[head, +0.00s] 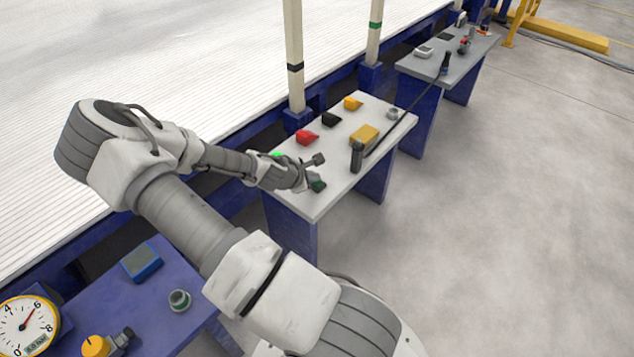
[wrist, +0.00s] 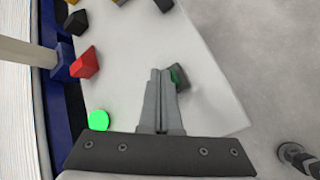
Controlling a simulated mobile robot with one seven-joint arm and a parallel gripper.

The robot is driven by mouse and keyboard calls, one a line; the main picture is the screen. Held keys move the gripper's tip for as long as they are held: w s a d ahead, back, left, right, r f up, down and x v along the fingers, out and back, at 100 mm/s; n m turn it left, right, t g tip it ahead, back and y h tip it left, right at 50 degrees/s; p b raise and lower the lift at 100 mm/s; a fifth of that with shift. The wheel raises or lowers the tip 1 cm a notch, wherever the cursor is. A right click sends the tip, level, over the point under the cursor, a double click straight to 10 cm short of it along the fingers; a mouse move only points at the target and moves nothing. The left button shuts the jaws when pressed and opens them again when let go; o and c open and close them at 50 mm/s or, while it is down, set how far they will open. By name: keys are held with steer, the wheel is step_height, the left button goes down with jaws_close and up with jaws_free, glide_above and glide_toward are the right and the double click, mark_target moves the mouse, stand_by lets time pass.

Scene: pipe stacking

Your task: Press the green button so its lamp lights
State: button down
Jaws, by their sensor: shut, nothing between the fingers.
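The green button (wrist: 181,78) is a dark green cap on a dark housing near the table's near edge. It also shows in the head view (head: 318,186), partly behind my gripper. My gripper (wrist: 159,73) is shut and empty, its fingertips close beside the button, to its left in the wrist view. I cannot tell whether they touch it. In the head view my gripper (head: 308,181) is at the near end of the grey table.
Red (head: 307,138), black (head: 331,119) and yellow (head: 353,103) wedge pieces line the table's far side. A post (head: 294,60) rises behind. Floor right of the table is clear.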

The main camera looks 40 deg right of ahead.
steer(key=shift+r, duration=0.1)
steer(key=shift+r+p, duration=0.85)
step_height(320, 180, up, 6)
steer(key=p, duration=0.5)
stand_by(0.3)
